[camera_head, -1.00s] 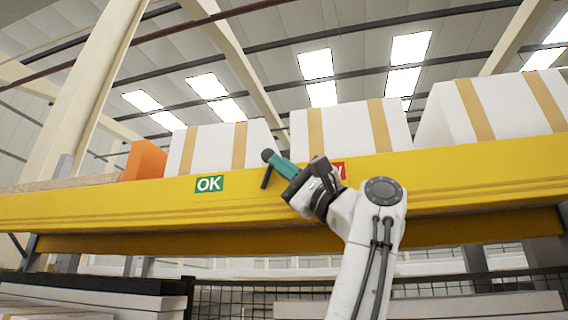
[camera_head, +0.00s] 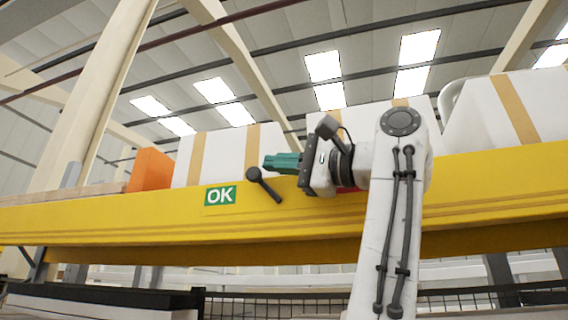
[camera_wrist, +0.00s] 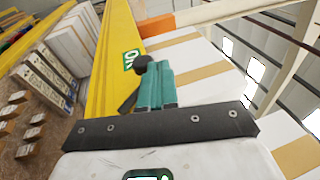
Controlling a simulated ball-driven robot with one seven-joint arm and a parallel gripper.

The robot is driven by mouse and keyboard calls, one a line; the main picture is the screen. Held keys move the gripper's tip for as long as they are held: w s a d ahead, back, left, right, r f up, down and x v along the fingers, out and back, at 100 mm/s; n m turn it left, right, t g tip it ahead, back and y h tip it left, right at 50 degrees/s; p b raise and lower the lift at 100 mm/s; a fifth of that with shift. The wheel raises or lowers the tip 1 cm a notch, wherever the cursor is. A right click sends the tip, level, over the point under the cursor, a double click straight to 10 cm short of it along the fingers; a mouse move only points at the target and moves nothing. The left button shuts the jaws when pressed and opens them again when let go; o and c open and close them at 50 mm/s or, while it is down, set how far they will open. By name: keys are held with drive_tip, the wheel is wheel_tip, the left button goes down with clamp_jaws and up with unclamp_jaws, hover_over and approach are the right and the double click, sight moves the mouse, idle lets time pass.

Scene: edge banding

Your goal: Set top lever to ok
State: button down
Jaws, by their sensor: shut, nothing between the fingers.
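The top lever (camera_head: 266,187), a dark rod with a round knob, is on the yellow beam (camera_head: 120,217). It tilts up and left, its knob toward the green OK sign (camera_head: 220,196). My gripper (camera_head: 268,164) has teal fingers, shut and empty, pointing left just above and right of the knob. In the wrist view, my gripper's fingers (camera_wrist: 152,72) are close beside the lever's knob (camera_wrist: 143,61); I cannot tell if they touch. The OK sign also shows there (camera_wrist: 131,60). A red sign is mostly hidden behind my gripper.
White boxes with tan bands (camera_head: 222,157) and an orange box (camera_head: 150,169) sit above the beam. Stacked dark and white boards (camera_head: 100,300) lie below at the left. The beam's front left of the OK sign is clear.

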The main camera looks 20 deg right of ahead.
drive_tip(key=shift+w+a, duration=0.25)
drive_tip(key=shift+a, duration=0.05)
drive_tip(key=shift+w+a, duration=0.1)
idle(0.5)
drive_tip(key=shift+p, duration=0.3)
